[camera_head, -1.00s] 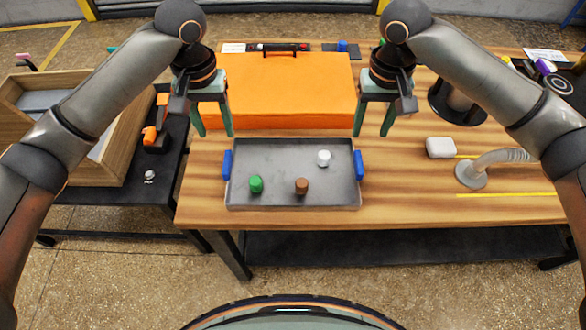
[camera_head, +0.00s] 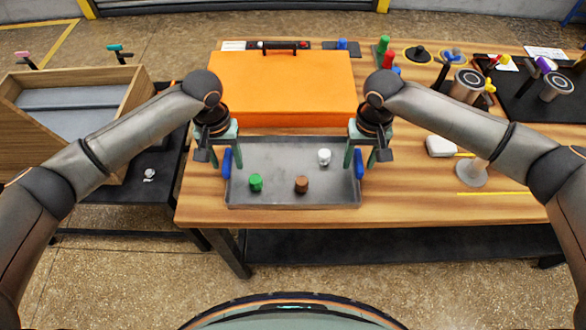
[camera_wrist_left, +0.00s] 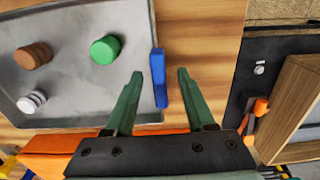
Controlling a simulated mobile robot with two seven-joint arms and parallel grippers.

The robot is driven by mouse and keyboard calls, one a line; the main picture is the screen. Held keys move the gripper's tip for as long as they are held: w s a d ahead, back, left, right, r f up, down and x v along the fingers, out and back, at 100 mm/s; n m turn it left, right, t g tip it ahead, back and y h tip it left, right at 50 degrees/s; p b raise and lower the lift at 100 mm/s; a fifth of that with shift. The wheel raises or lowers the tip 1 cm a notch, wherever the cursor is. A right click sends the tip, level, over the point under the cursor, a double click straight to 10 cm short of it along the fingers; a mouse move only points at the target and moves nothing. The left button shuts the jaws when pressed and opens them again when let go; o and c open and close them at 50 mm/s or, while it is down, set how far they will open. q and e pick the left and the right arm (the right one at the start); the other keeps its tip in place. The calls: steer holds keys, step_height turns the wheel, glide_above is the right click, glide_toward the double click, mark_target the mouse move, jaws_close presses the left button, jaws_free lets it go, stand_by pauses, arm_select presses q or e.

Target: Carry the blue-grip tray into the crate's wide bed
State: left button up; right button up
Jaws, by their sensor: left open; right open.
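The grey metal tray (camera_head: 290,196) lies flat on the wooden table with blue grips at its left (camera_head: 227,162) and right (camera_head: 359,164) ends. It holds a green piece (camera_head: 256,182), a brown piece (camera_head: 301,184) and a white piece (camera_head: 324,156). My left gripper (camera_head: 224,165) is open at the left grip; in the left wrist view that grip (camera_wrist_left: 159,78) shows between the open fingers (camera_wrist_left: 159,72). My right gripper (camera_head: 360,165) is open at the right grip. Contact is unclear. The wooden crate (camera_head: 133,102), with grey bed surfaces (camera_head: 75,96), stands at the left.
An orange case (camera_head: 282,88) stands right behind the tray. The crate rests on a lower black table (camera_head: 112,205), across a gap from the wooden table. A white block (camera_head: 440,146) and a stand (camera_head: 471,174) are at the right. The table's front strip is clear.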

arm_select(q)
steer(key=shift+c, duration=0.2)
arm_select(e)
steer(key=shift+c, duration=0.2)
arm_select(q)
jaws_close()
arm_select(e)
jaws_close()
arm_select(q)
steer(key=shift+r, duration=0.1)
stand_by(0.7)
